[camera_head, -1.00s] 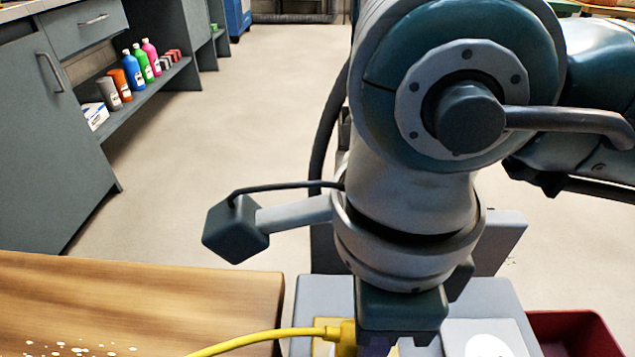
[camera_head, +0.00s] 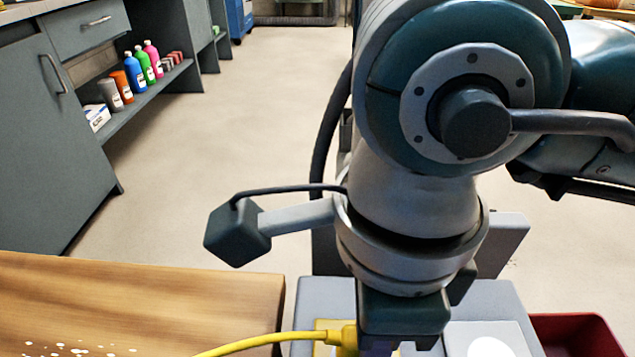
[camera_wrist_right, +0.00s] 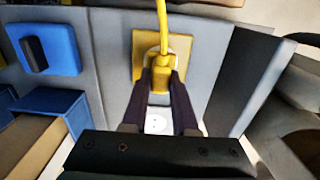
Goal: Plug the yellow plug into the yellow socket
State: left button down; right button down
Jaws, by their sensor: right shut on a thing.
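The yellow plug (camera_wrist_right: 161,68) is between the two dark fingers of my right gripper (camera_wrist_right: 162,84), which is shut on it. Its yellow cable (camera_wrist_right: 161,20) runs away toward the top of the right wrist view. The plug lies over the yellow socket's square plate (camera_wrist_right: 143,48), which shows around it. The plug hides the socket opening, so I cannot tell whether it is seated. In the head view the plug (camera_head: 348,336) and a strip of the yellow plate (camera_head: 322,338) show at the bottom, beside my right wrist. My left gripper is not in view.
A white round socket (camera_wrist_right: 158,120) lies near the yellow plate on the grey panel (camera_wrist_right: 112,55). A blue plate with a dark block (camera_wrist_right: 33,53) is to the left. A wooden tabletop (camera_head: 140,305) and a red bin (camera_head: 575,335) flank the panel in the head view.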

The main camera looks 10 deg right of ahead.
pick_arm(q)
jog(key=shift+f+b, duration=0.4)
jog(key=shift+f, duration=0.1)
pick_arm(e)
jog(key=shift+f, duration=0.5)
jog(key=c, duration=0.6)
grip_release()
notch_tip(320, 180, up, 9)
jog(key=p, duration=0.2)
jog(key=shift+f+p, duration=0.1)
jog(key=shift+p, duration=0.3)
jog(key=shift+r, duration=0.6)
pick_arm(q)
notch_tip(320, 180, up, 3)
